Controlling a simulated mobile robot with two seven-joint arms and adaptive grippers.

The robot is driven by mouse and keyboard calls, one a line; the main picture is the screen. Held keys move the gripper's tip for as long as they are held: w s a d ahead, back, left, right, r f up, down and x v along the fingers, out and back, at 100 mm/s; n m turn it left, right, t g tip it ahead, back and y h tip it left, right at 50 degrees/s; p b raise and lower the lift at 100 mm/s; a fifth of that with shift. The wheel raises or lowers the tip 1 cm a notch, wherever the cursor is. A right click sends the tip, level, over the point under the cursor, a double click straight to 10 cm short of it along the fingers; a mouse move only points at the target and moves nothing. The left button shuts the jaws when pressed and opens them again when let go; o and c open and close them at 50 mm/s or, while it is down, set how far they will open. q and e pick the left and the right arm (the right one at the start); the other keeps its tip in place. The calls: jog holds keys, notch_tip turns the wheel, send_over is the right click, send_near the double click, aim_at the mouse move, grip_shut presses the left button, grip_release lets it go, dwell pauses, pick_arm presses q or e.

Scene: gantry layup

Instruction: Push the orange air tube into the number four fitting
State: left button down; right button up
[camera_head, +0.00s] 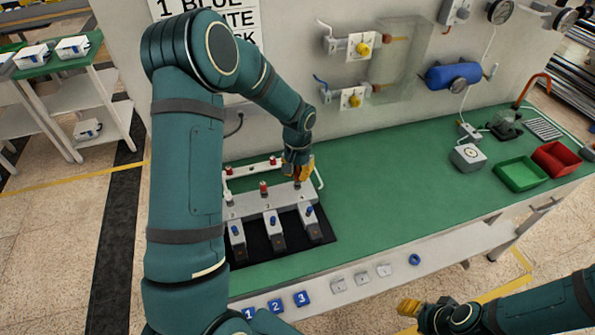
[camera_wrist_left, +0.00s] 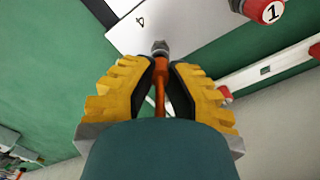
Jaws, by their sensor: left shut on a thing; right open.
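My left gripper (camera_head: 298,174) is over the right end of the grey manifold block (camera_head: 247,207) on the bench. In the left wrist view its yellow fingers (camera_wrist_left: 164,66) are shut on the orange air tube (camera_wrist_left: 160,88). The tube's end points at a metal fitting (camera_wrist_left: 160,47) beside a printed 4 on the block's pale face. The end meets or nearly meets the fitting; I cannot tell whether it is inside. In the head view the fingers hide this fitting. My right gripper (camera_head: 409,307) is open and empty, in front of the bench at lower right.
Valves with blue knobs (camera_head: 270,219) stand along the manifold's front. A red cap marked 1 (camera_wrist_left: 270,10) and a white rail (camera_wrist_left: 265,70) are near the left gripper. Green (camera_head: 520,173) and red trays (camera_head: 556,158) sit at right. The bench's middle (camera_head: 390,180) is clear.

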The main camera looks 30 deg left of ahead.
pick_arm(q)
jog(key=shift+f+b, duration=0.4)
jog(key=shift+f, duration=0.25)
jog(key=c, duration=1)
grip_release()
jog(key=shift+o, duration=0.2)
notch_tip(320, 180, up, 12)
jog(key=shift+r, duration=0.1)
